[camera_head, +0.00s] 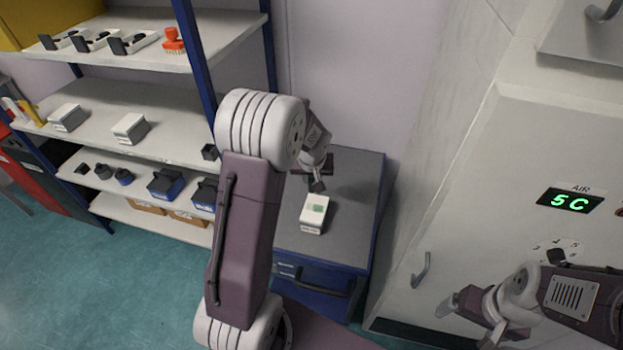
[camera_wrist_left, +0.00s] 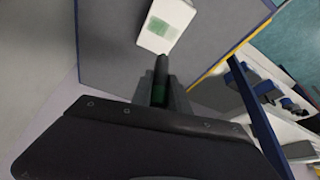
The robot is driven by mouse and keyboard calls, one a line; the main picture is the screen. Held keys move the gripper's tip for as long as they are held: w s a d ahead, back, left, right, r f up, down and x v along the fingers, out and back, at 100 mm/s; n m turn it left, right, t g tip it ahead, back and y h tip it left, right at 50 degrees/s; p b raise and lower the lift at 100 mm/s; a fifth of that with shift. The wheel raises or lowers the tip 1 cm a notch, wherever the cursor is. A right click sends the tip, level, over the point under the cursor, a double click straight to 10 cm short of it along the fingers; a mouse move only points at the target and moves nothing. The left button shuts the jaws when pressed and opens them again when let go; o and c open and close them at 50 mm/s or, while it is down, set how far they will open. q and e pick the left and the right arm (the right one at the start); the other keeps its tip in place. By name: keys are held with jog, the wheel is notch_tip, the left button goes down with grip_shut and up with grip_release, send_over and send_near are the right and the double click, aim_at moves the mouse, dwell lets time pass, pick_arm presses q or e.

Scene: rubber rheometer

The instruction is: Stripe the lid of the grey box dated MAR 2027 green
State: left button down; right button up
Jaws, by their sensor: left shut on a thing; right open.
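A pale grey box (camera_head: 312,226) stands on the dark top of a blue cabinet. A green patch (camera_head: 318,207) shows on its lid; the print on its front label is too small to read. The box with its green patch also shows in the left wrist view (camera_wrist_left: 153,43). My left gripper (camera_head: 317,183) is just behind the box, shut on a dark pen-like marker (camera_wrist_left: 161,70) with a green part between the fingers. The marker's tip is close to the lid's edge; I cannot tell whether it touches. My right gripper (camera_head: 462,312) is open at lower right.
The cabinet top (camera_head: 350,185) is otherwise mostly clear. A tall pale unit (camera_head: 480,190) reading "5C" stands at right.

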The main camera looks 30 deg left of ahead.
pick_arm(q)
notch_tip(320, 180, up, 2)
jog(key=shift+w+p, duration=0.15)
jog(key=shift+p, duration=0.5)
jog(key=shift+r+p, duration=0.35)
jog(key=shift+r, duration=0.2)
jog(key=shift+f, duration=0.1)
